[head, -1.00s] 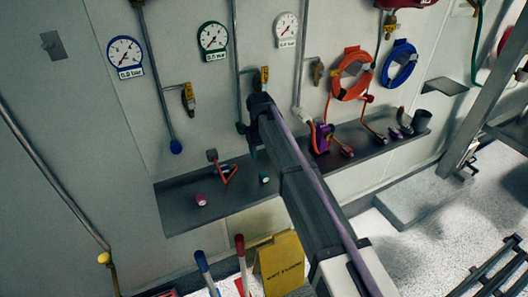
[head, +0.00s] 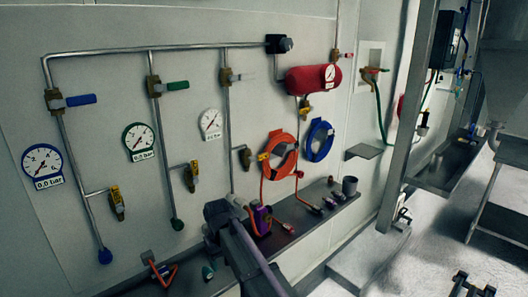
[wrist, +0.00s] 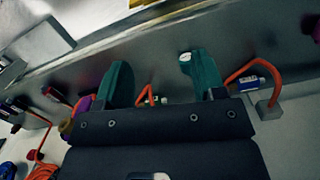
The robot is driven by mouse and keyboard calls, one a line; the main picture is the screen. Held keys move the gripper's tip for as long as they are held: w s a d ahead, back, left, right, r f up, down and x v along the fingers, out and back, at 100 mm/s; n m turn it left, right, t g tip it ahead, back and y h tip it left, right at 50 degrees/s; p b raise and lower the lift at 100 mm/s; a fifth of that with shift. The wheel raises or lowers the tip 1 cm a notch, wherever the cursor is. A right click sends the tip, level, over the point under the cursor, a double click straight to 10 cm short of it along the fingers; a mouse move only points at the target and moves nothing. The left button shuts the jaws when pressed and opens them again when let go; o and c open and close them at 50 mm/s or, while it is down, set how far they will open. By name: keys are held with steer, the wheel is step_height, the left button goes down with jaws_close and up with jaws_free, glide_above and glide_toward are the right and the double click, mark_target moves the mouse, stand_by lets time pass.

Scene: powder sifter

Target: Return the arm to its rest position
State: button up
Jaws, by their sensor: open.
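My arm (head: 252,262) reaches up from the bottom centre of the head view. My gripper (head: 209,243) is at its end, in front of the wall shelf. In the wrist view my gripper (wrist: 160,84) has its two teal fingers wide apart, with the dark gripper body below them. No object is clamped between them. A pale round spot shows at the top of the right finger; I cannot tell whether it belongs to the finger or to something behind it. An orange-red hose piece (wrist: 146,94) shows in the gap, beyond the fingers.
A dark shelf (head: 312,222) runs along the wall below gauges and pipes. Orange (head: 281,155) and blue (head: 319,140) hose coils hang above. A grey post (head: 408,120) stands to the right.

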steer(key=s+d+m, duration=0.2)
steer(key=s+d, duration=0.3)
steer(key=d, duration=0.6)
steer(key=s+d+m, duration=0.2)
steer(key=s+d, duration=0.3)
steer(key=d, duration=0.6)
steer(key=s+d+m, duration=0.2)
steer(key=s+d, duration=0.4)
steer(key=d, duration=0.5)
steer(key=shift+m+t+y, duration=0.3)
steer(key=shift+m, duration=0.1)
